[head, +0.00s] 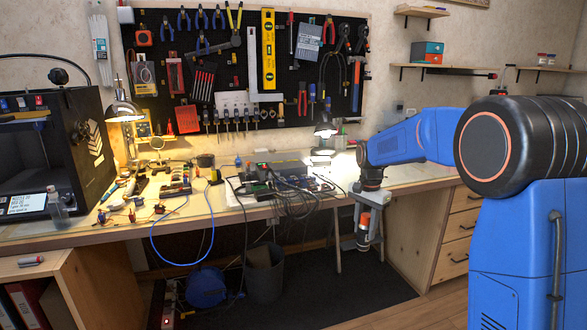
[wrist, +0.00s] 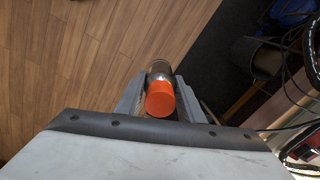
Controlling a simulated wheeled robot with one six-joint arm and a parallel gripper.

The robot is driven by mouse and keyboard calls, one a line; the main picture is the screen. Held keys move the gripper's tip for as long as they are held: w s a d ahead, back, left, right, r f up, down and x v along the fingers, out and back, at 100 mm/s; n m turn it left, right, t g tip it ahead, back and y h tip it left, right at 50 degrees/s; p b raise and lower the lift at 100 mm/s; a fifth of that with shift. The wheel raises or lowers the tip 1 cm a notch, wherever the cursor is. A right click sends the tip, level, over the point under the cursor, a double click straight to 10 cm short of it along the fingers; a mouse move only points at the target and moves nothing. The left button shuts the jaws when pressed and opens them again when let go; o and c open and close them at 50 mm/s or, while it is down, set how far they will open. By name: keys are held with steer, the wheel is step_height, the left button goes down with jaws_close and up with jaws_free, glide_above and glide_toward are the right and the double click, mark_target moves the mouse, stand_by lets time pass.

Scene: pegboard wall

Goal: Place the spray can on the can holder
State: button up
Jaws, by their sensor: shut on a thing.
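My gripper (head: 362,240) hangs below the end of my blue arm, in front of the workbench and below its top. It is shut on the spray can (head: 365,219), which has an orange cap and a greyish body. In the wrist view, the spray can (wrist: 160,103) sits between the two grey fingers of my gripper (wrist: 159,84), with its orange cap towards the camera. The fingers hide part of its sides. I cannot pick out the can holder in either view.
The workbench (head: 300,215) carries cables, circuit boards and lamps. A pegboard (head: 225,70) full of tools hangs behind it. A dark bin (head: 265,275) stands on the floor under the bench. Wall shelves (head: 440,68) are at upper right. Bare wooden floor (wrist: 75,60) lies below my gripper.

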steer(key=d+f+n, duration=0.1)
steer(key=f+n, duration=0.2)
steer(key=f, duration=1)
steer(key=s+d+f+n, duration=0.1)
steer(key=d+f+n, duration=0.1)
steer(key=f, duration=1.2)
steer(key=s+d+f+n, duration=0.1)
steer(key=f+n, duration=0.3)
steer(key=f, duration=1)
steer(key=shift+s+d+f+n, duration=0.15)
steer(key=shift+d+n, duration=0.25)
steer(key=shift+d, duration=0.25)
